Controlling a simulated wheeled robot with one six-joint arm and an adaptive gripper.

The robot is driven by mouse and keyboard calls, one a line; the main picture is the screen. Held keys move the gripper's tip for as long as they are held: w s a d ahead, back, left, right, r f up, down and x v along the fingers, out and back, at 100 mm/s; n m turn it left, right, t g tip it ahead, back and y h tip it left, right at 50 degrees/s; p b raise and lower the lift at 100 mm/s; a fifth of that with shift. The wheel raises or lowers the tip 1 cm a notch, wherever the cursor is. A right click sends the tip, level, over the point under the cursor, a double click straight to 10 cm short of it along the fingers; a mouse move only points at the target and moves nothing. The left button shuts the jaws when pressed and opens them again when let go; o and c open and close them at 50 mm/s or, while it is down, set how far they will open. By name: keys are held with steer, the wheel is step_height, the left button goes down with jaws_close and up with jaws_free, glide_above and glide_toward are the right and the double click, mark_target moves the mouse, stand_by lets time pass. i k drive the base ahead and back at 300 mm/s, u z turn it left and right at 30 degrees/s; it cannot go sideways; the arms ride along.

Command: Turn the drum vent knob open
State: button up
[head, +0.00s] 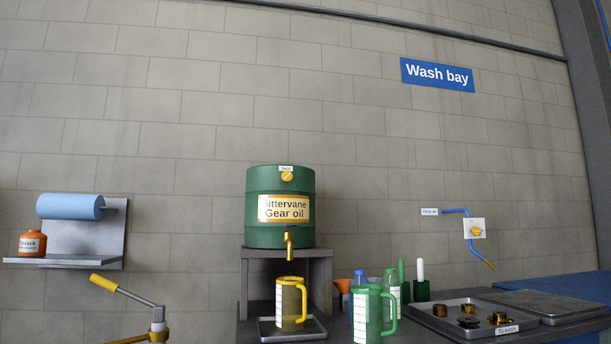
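A green drum (254,190) labelled "Bittervane Gear oil" stands on a grey stand (319,270) against the wall. The vent knob (287,176) is a small round yellow knob high on the drum's front, under a small white label (286,168). A slanted mark seems to cross the knob, but it is too small to read its setting. A brass tap (289,243) sticks out low on the drum's front. My gripper is not in view, and nothing covers the knob.
A yellow-handled jug (290,304) stands on a tray below the tap. A green jug (367,316) and bottles stand right of it. A yellow-handled lever (104,283) rises at lower left. The space before the drum's upper front looks clear.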

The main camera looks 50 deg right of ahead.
mark_target(286, 176)
steer(key=k, duration=0.4)
steer(key=z, duration=0.8)
